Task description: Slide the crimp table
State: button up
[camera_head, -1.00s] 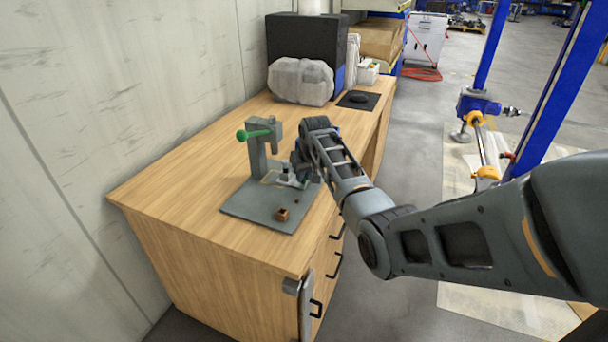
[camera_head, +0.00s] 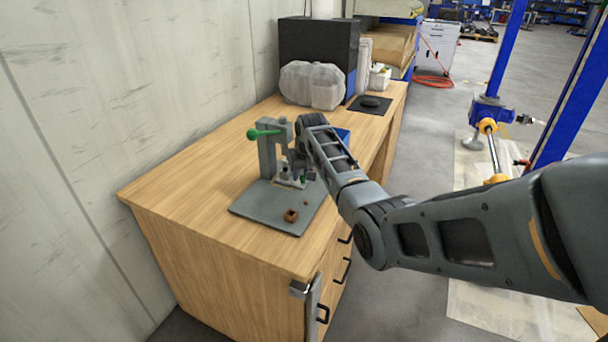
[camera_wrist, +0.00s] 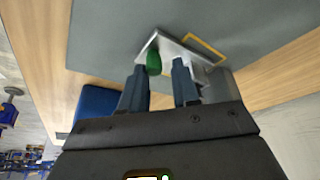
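A grey press (camera_head: 268,158) with a green-knobbed lever stands on a flat grey base plate (camera_head: 262,208) on the wooden bench. A small pale metal slide, which looks like the crimp table (camera_head: 285,184), sits low at the press's front. In the wrist view the crimp table (camera_wrist: 172,47) is a bright metal piece with an upright green knob (camera_wrist: 153,62). My gripper (camera_wrist: 160,72) is open, with its two fingers apart. The green knob shows between the fingertips, nearer the left finger; contact cannot be told. In the head view my wrist hides part of the fingers.
A small brown box (camera_head: 291,216) lies on the base plate's front part. A blue object (camera_head: 343,135) lies behind my wrist. A wrapped grey bundle (camera_head: 312,85) and a black case (camera_head: 318,45) stand at the back. The bench's left front is clear.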

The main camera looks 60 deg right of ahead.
jog(key=shift+o, duration=1)
jog(key=shift+s, duration=0.1)
jog(key=v, duration=0.7)
jog(key=shift+r, duration=0.35)
jog(key=shift+s, duration=0.1)
